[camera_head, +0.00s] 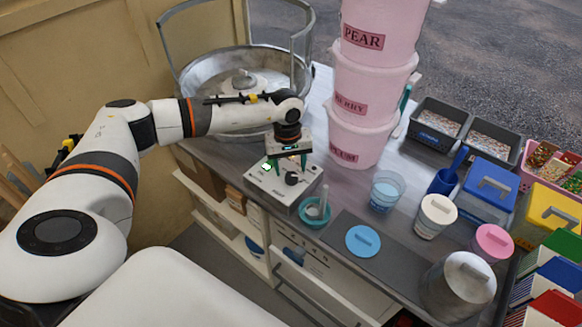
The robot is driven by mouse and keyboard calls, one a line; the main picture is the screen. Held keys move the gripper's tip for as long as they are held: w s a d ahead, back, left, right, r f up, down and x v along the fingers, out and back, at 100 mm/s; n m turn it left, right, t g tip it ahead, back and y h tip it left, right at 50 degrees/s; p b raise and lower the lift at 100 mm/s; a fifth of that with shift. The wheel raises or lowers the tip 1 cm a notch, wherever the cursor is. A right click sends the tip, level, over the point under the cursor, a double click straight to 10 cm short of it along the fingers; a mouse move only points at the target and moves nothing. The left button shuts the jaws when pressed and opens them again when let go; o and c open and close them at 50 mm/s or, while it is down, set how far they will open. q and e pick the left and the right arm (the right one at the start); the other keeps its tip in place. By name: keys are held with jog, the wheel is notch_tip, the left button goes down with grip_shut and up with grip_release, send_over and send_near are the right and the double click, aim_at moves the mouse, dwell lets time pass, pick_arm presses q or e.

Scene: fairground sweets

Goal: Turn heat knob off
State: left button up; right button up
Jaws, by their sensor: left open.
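The heat knob (291,178) is a small black knob on top of a white control box (268,190) near the front left of the counter. A green light shows on the box to the left of the knob. My left gripper (291,163) is open and points down just above and behind the knob. Its fingertips look close to the knob, but I cannot tell if they touch it. My right gripper is not in view.
A large metal pan (190,80) stands behind my left arm. Stacked pink tubs (352,143) stand behind the box. A teal dish (307,216) sits close to its right, with a blue lid (363,241) and a clear cup (386,190) further right.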

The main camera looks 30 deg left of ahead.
aim_at(292, 178)
pick_arm(q)
jog(key=shift+d+f, duration=0.1)
jog(key=shift+f, duration=1.25)
jog(key=c, duration=1)
